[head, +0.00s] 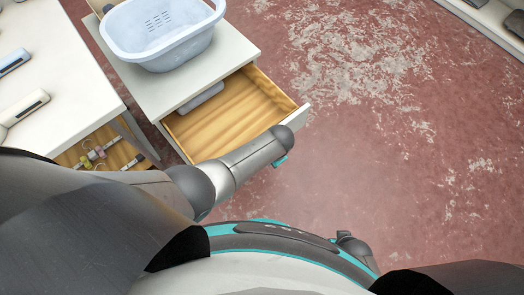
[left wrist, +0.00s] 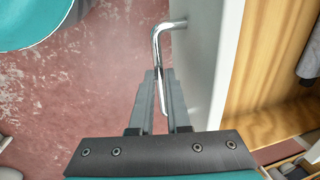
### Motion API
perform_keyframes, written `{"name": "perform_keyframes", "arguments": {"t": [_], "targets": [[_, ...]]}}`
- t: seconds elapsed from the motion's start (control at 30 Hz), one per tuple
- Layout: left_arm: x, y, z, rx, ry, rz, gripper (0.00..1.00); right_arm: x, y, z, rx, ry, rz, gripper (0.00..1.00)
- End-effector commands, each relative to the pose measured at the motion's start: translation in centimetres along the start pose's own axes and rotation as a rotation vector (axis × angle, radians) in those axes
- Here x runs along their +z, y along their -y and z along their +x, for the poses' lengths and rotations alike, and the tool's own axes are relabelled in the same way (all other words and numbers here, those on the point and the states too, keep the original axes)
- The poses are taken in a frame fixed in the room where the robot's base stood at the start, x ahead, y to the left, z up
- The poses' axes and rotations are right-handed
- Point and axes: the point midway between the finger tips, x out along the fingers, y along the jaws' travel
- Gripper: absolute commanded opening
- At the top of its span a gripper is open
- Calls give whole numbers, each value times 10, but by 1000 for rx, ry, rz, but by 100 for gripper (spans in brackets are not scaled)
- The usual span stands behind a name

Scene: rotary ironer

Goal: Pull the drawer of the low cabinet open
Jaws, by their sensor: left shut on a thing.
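The low white cabinet (head: 148,92) stands at the upper left in the head view. Its wooden drawer (head: 238,112) is pulled out and its inside shows. The drawer's white front (left wrist: 207,55) is seen edge-on in the left wrist view, with a bent chrome handle (left wrist: 157,45) on it. My left gripper (left wrist: 161,78) is shut on this handle, with the bar between its fingers. In the head view my left arm covers part of the drawer front, and the fingers are hidden. My right gripper is not in view.
A pale blue basket (head: 165,45) stands on the cabinet. A grey item (head: 201,97) lies at the back of the drawer. A white table (head: 60,65) with small devices is at the left. The reddish worn floor (head: 390,130) is clear to the right.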

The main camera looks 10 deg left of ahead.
Motion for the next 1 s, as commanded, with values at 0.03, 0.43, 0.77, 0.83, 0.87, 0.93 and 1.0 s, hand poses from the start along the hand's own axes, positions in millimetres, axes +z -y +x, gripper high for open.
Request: {"name": "perform_keyframes", "arguments": {"t": [0.03,0.43,0.77,0.83,0.87,0.93,1.0], "targets": [[0,-2,0,1,0,1,0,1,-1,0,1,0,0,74],[0,-4,0,0,0,1,0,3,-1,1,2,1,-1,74],[0,-4,0,0,0,0,43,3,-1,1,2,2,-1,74],[0,-4,0,0,0,0,45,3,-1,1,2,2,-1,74],[0,-4,0,0,0,0,45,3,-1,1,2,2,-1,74],[0,-4,0,0,0,0,45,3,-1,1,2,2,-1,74],[0,-4,-1,-1,0,0,45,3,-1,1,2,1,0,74]]}}
